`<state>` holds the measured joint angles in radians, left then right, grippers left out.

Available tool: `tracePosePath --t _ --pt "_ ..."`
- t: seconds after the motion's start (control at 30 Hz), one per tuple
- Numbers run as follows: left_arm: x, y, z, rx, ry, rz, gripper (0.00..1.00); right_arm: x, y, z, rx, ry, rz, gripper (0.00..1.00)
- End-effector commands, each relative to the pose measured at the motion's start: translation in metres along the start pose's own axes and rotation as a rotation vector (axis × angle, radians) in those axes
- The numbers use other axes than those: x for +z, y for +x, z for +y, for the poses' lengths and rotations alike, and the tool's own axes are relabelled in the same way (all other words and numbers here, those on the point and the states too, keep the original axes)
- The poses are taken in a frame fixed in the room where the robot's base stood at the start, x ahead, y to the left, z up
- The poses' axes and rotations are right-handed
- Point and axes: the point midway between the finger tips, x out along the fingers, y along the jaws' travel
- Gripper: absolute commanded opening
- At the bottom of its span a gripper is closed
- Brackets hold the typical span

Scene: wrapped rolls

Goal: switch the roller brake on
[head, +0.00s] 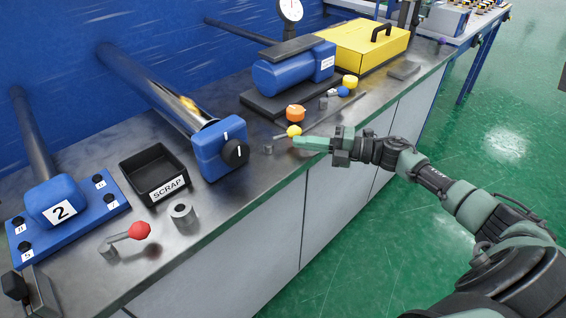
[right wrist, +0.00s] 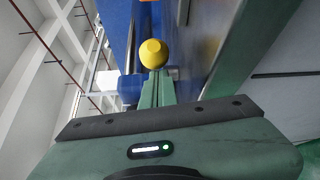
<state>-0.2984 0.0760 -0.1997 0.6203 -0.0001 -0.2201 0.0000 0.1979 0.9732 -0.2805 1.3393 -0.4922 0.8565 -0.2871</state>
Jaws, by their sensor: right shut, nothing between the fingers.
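A lever with a yellow ball knob (head: 293,131) stands near the front edge of the bench. My right gripper (head: 300,142) is shut and empty, with its green fingertips right beside the yellow knob. In the right wrist view the yellow knob (right wrist: 153,53) shows just beyond the closed fingertips (right wrist: 156,80); I cannot tell whether they touch. Other levers carry a red knob (head: 139,230) and a blue knob (head: 342,91). A blue box with a black rotary knob (head: 235,153) sits at the end of a shiny roller. No label marks the brake. My left gripper is not in view.
Green floor is open to the right.

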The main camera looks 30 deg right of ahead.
Motion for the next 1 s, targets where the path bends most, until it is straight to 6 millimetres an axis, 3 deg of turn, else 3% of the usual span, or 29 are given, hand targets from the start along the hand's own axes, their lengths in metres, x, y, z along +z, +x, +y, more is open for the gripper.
tracePosePath --t 0.03,0.17,0.6,1.0 --pt "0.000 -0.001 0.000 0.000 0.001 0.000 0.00 0.015 -0.002 0.010 0.011 -0.009 -0.038 0.00" --pt "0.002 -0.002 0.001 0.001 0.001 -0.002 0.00 0.013 -0.012 0.009 0.008 -0.008 -0.037 0.00" --pt "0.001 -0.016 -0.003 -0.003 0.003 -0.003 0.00 -0.001 -0.077 0.006 0.002 -0.006 -0.011 0.00" --pt "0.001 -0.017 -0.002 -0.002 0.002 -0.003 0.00 -0.004 -0.084 0.005 0.005 -0.006 -0.004 0.00"
